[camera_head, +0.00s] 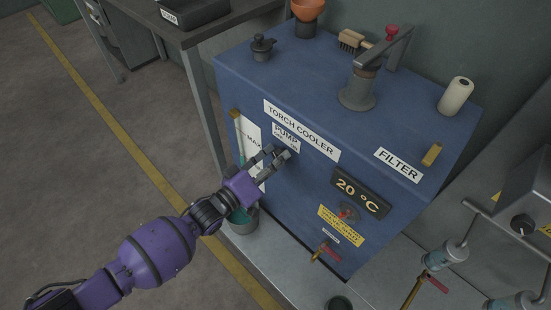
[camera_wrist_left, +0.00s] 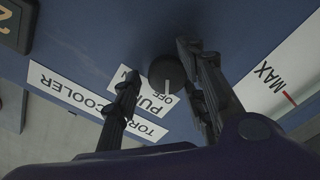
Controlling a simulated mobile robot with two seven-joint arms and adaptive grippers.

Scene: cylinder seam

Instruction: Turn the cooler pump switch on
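The blue torch cooler box (camera_head: 235,85) stands in the middle of the head view, with a white PUMP label (camera_head: 286,131) on its front. The pump switch is a round dark knob (camera_wrist_left: 167,73) beside that label in the left wrist view. My left gripper (camera_head: 279,156) is at the box front, just below the PUMP label. Its fingers are spread, one on each side of the knob in the left wrist view (camera_wrist_left: 158,68). I cannot tell whether they touch it. In the head view the fingers mostly hide the knob.
A 20 °C display (camera_head: 361,192) and a red-handled valve (camera_head: 327,252) are on the box front, right of the gripper. A MAX level gauge (camera_head: 249,140) is to the left. A bucket (camera_head: 241,221) stands below my left wrist. Open floor lies left.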

